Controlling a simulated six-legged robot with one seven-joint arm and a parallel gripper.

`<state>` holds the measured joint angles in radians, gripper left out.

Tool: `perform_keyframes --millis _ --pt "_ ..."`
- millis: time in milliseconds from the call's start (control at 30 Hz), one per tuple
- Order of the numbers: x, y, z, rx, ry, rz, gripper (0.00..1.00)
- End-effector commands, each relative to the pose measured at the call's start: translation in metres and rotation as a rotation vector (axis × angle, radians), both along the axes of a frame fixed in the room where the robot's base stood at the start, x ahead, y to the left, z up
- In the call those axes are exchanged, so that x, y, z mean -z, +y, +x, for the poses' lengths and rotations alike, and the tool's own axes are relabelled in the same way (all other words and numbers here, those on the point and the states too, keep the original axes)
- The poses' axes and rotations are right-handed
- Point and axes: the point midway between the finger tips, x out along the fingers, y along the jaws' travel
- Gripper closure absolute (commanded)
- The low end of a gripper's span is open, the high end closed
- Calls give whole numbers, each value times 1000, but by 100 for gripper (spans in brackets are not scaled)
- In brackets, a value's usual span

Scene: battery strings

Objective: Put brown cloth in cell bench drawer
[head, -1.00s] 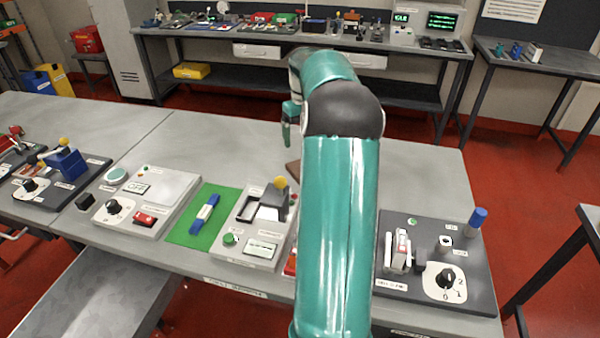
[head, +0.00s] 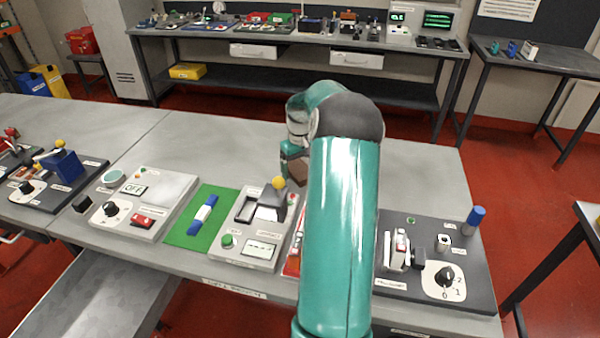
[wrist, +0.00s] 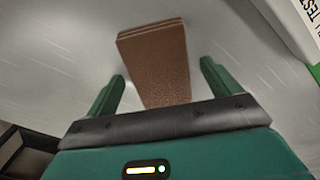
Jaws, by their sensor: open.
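The brown cloth (wrist: 160,65) is a folded, layered rectangle in the wrist view. It lies on the grey bench top, ahead of and partly between my fingers. In the head view a small part of the cloth (head: 299,170) shows beside my arm, which hides the rest. My gripper (wrist: 162,72) is open with a finger on either side of the cloth's line; no grip on it shows. In the head view my gripper (head: 288,165) is low over the bench, mostly behind the arm. An open, empty-looking grey drawer (head: 95,300) sticks out below the bench front at lower left.
The grey bench (head: 230,150) holds a lever panel (head: 245,250), a green mat (head: 185,235) with a blue-and-white part, an OFF panel (head: 165,190) and a dark dial panel (head: 480,285). The bench top behind them is mostly clear.

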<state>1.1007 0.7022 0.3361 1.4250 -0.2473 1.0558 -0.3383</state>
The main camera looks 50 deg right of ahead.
Motion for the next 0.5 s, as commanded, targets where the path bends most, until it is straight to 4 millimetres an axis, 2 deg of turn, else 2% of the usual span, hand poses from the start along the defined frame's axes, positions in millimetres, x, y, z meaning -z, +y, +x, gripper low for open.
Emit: perform_keyframes --millis 133,367,500 --pt "-1 0 0 0 0 0 13" --pt "-1 0 0 0 0 0 58" --pt "-1 0 0 0 0 0 63"
